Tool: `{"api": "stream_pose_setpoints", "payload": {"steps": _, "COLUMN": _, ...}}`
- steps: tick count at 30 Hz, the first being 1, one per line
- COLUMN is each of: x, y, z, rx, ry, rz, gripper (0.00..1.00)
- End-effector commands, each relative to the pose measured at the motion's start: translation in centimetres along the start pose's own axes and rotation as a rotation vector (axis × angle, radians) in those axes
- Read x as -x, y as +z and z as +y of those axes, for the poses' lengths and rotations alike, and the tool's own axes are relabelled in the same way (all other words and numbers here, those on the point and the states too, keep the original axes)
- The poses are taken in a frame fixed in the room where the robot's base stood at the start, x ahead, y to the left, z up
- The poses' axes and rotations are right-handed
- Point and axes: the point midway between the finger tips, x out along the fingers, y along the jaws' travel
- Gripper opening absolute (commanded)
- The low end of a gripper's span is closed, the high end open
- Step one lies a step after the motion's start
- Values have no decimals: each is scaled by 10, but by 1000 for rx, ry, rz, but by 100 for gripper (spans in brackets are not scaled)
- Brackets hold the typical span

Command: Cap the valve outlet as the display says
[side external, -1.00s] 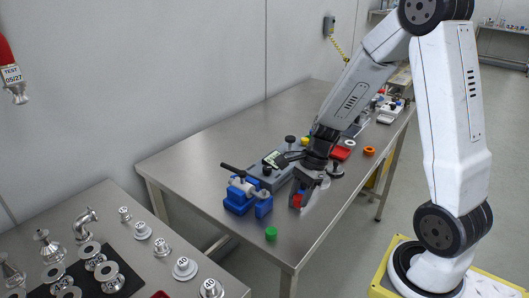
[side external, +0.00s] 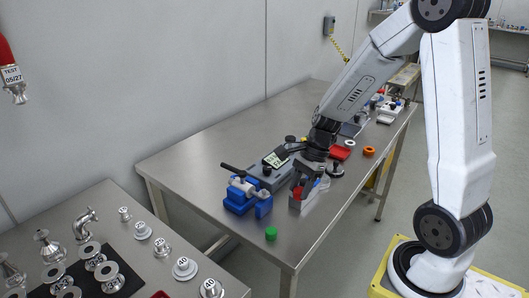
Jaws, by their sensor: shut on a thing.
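My gripper (side external: 304,189) points down near the front edge of the steel table and is shut on a small red cap (side external: 298,192). The cap is partly hidden by the fingers and sits at or just above a light grey block (side external: 303,204); I cannot tell if they touch. A valve with a black handle (side external: 233,170) and a whitish body is held in a blue vise (side external: 239,200), left of my gripper. A grey device with a small display (side external: 275,160) lies behind them; its text is too small to read. A green cap (side external: 271,233) stands on the table in front.
A red tray (side external: 341,152), a white ring (side external: 349,142) and an orange ring (side external: 369,151) lie further right. Another table with metal fittings (side external: 160,247) is at lower left. The table's left part is clear.

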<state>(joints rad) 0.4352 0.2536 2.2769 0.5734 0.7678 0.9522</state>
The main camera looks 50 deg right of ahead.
Motion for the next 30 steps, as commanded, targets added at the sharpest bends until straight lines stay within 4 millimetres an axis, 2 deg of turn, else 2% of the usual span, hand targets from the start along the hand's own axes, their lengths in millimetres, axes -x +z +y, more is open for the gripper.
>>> {"api": "stream_pose_setpoints", "payload": {"steps": 8, "x": 2, "y": 6, "z": -14, "rx": -63, "ry": -28, "rz": 13, "gripper": 0}}
{"api": "stream_pose_setpoints", "payload": {"steps": 21, "x": 15, "y": 36, "z": -67, "rx": -335, "ry": -151, "rz": 24, "gripper": 0}}
{"api": "stream_pose_setpoints", "payload": {"steps": 30, "x": 21, "y": 52, "z": -89, "rx": -461, "ry": -207, "rz": 7, "gripper": 0}}
